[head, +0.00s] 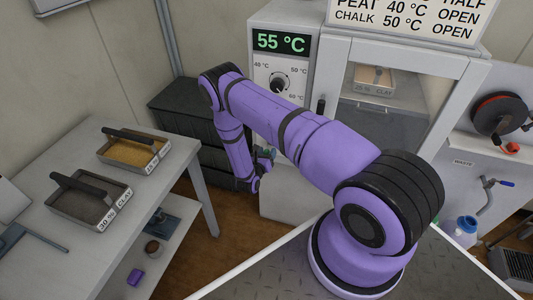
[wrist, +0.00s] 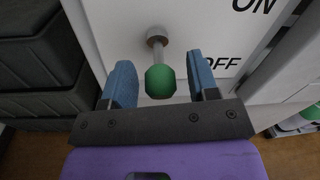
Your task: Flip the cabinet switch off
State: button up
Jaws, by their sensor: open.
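The cabinet switch is a metal lever with a green knob (wrist: 160,81), seen in the wrist view on the white cabinet front (wrist: 110,35). The lever comes from a round pivot (wrist: 157,36) and its knob shows toward my gripper. The words ON at upper right and OFF below it are printed beside the lever. My gripper (wrist: 160,80) is open, its two blue fingers on either side of the knob with gaps showing. I cannot tell how deep the knob sits between them. In the head view my gripper (head: 264,160) is low by the cabinet, and my arm hides most of the switch.
A cabinet display (head: 281,42) reads 55 °C above a dial (head: 279,83). Dark stacked crates (head: 190,105) stand left of the cabinet. A table (head: 60,150) at left holds two soil trays. A waste station with a hose reel (head: 497,115) is at right.

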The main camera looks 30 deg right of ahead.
jog(key=shift+c, duration=0.4)
jog(key=c, duration=0.8)
jog(key=shift+f+h, duration=0.2)
jog(key=shift+h, duration=0.2)
jog(key=shift+c, duration=0.2)
jog(key=shift+w+d+f+t+h, duration=0.1)
jog(key=shift+f+t+h, duration=0.1)
jog(key=shift+t+h, duration=0.4)
jog(key=o, duration=0.9)
jog(key=v, duration=1)
jog(key=shift+a, duration=0.35)
